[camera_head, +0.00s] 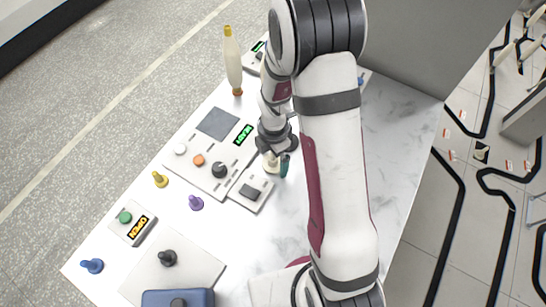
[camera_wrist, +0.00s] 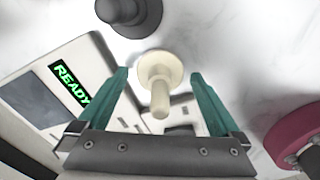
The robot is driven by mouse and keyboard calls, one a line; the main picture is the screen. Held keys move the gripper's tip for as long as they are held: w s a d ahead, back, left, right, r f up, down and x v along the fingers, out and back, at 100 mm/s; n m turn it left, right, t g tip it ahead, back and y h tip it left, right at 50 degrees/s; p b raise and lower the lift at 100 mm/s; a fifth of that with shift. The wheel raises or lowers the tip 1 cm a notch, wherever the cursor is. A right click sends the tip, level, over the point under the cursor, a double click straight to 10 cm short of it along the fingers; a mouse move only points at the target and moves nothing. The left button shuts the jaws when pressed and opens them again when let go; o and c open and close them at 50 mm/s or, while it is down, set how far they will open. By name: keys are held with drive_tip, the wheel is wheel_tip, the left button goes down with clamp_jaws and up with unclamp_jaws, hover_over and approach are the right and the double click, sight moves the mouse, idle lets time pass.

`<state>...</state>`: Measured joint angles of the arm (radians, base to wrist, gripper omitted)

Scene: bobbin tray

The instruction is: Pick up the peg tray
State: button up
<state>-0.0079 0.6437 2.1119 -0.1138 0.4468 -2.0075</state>
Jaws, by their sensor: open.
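No thing is plainly marked as the peg tray. A pale flat plate (camera_head: 145,275) near the front edge carries a dark peg (camera_head: 168,258). A blue block (camera_head: 205,298) with a dark knob lies in front of it, cut by the picture's edge; I cannot tell whether either is the tray. My gripper (camera_wrist: 160,78) is open, pointing down at the table far from both. Its teal fingers stand either side of a cream peg (camera_wrist: 160,75), with gaps visible on both sides. In the head view my gripper (camera_head: 277,165) is partly covered by my arm.
A control panel (camera_head: 208,165) with a green READY display and a switch box (camera_head: 251,190) stand beside my gripper. Yellow (camera_head: 160,180), purple (camera_head: 196,203) and blue (camera_head: 92,266) pegs stand on the left. An OPEN box (camera_head: 132,223) sits nearby. The right tabletop (camera_head: 400,150) is clear.

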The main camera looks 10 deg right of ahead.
drive_tip(key=shift+f, duration=0.2)
drive_tip(key=c, duration=1.3)
drive_tip(key=shift+r, duration=0.15)
